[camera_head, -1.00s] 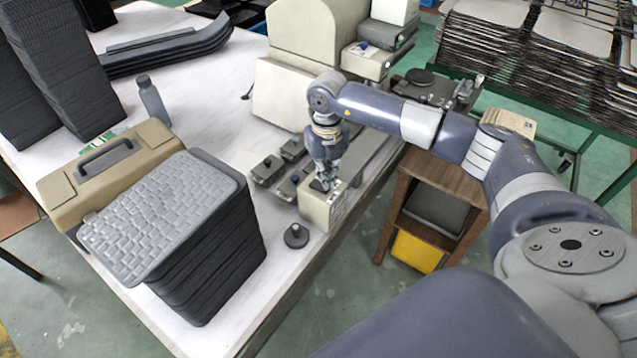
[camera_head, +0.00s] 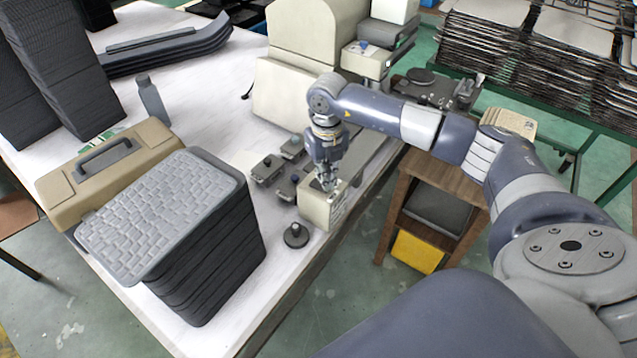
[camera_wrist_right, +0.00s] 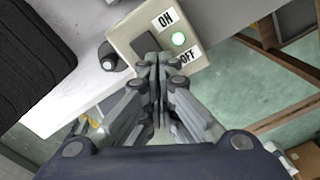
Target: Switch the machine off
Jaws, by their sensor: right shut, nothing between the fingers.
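The beige machine (camera_head: 298,95) stands at the far right of the white table. A beige control box (camera_head: 315,207) sits at the table's front right edge. In the right wrist view the box (camera_wrist_right: 124,38) carries an ON label (camera_wrist_right: 166,19), an OFF label (camera_wrist_right: 187,56) and a bright green lamp (camera_wrist_right: 179,39) between them. A dark switch (camera_wrist_right: 143,42) is partly hidden by my fingers. My right gripper (camera_head: 328,184) is shut and empty, its tips over the switch near the OFF side; contact cannot be told. My left gripper is not in view.
A stack of grey woven panels (camera_head: 165,210) and a tan case (camera_head: 75,185) lie left of the box. A dark round knob (camera_head: 296,236) sits close in front of it. A wooden stand (camera_head: 440,175) is right of the table.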

